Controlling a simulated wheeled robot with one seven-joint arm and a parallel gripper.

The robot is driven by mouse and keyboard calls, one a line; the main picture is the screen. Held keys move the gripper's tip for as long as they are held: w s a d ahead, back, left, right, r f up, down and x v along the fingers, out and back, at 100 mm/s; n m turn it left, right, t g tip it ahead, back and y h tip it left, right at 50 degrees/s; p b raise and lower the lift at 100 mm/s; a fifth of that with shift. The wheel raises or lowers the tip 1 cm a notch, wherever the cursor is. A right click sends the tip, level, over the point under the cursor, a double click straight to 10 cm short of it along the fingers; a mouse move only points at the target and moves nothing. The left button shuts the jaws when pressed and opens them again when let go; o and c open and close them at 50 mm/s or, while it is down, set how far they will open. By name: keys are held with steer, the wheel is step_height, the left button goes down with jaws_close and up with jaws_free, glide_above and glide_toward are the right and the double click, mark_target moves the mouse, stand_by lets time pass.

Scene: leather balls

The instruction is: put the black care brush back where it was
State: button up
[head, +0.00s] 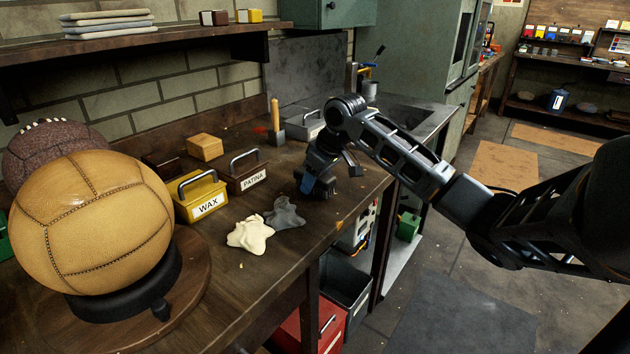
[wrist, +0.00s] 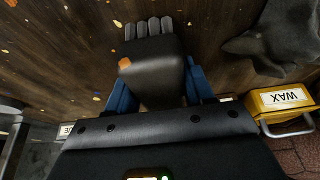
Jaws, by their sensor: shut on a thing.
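My gripper (head: 318,182) is over the right part of the wooden workbench (head: 255,290), close to its front edge. In the wrist view its blue fingers are shut on the black care brush (wrist: 152,72), one on each side. The brush has a smooth black body, grey bristle tufts at its far end and an orange mark on one side. In the head view the brush is dark against my gripper and hard to make out. I cannot tell whether it touches the bench top.
The yellow WAX caddy (head: 203,202), brown PATINA caddy (head: 247,175), grey cloth (head: 285,213) and cream cloth (head: 250,234) lie left of my gripper. A large tan ball (head: 95,225) sits on a stand at far left. A grey caddy (head: 304,125) stands behind.

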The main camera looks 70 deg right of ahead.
steer(key=shift+f, duration=0.3)
steer(key=shift+f, duration=0.35)
